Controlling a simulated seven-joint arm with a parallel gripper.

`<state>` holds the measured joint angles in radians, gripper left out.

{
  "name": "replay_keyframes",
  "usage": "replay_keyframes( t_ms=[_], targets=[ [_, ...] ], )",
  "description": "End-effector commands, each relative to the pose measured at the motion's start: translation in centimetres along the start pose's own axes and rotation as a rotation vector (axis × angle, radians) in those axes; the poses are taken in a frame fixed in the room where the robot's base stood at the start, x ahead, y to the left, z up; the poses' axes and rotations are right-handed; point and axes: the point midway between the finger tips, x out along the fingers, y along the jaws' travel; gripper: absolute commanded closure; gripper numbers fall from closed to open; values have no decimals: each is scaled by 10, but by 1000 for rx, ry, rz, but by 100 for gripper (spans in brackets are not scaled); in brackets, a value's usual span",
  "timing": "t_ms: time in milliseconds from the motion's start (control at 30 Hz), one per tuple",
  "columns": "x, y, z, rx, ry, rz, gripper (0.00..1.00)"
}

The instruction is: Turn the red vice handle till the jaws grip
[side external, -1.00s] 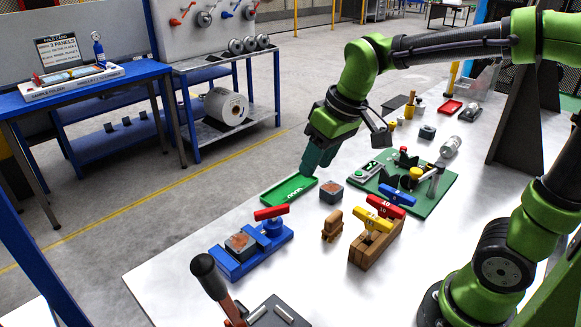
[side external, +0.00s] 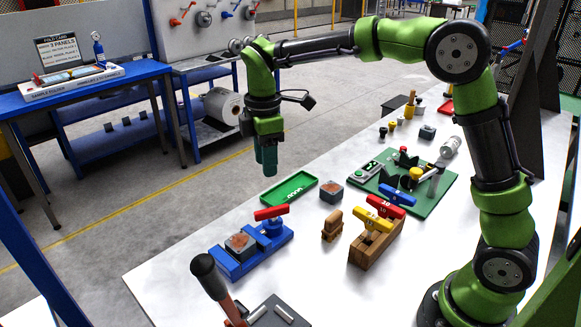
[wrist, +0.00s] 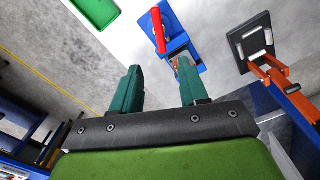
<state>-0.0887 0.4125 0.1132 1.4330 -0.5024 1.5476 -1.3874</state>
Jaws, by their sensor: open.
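The blue vice (side external: 250,250) stands near the table's left edge, with a red handle (side external: 271,213) on top and a grey block with a brownish top (side external: 239,243) at its near-left end. In the wrist view the blue vice (wrist: 178,45) and its red handle (wrist: 158,31) lie ahead of the fingers, with the block partly hidden by a finger. My gripper (side external: 266,168) points down in the air, above and behind the vice, apart from it. Its two teal fingers are spread with nothing between them in the wrist view (wrist: 160,88).
A green tray (side external: 289,190) lies behind the vice. A loose grey block (side external: 331,192), a small wooden piece (side external: 332,224) and a wooden vice-like fixture (side external: 375,242) stand to its right. A black-handled lever (side external: 208,275) rises in front. The table's front middle is clear.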

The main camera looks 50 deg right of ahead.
Motion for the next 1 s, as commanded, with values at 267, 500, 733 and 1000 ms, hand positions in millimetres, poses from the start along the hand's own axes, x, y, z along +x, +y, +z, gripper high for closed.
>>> replay_keyframes(
  t_ms=[267,500,733,1000],
  targets=[
    [63,-1,1,2,-2,-4,56],
    [107,-1,0,3,-1,-2,56],
    [125,0,0,4,1,0,56],
    [127,0,0,4,1,0,56]
  ],
)
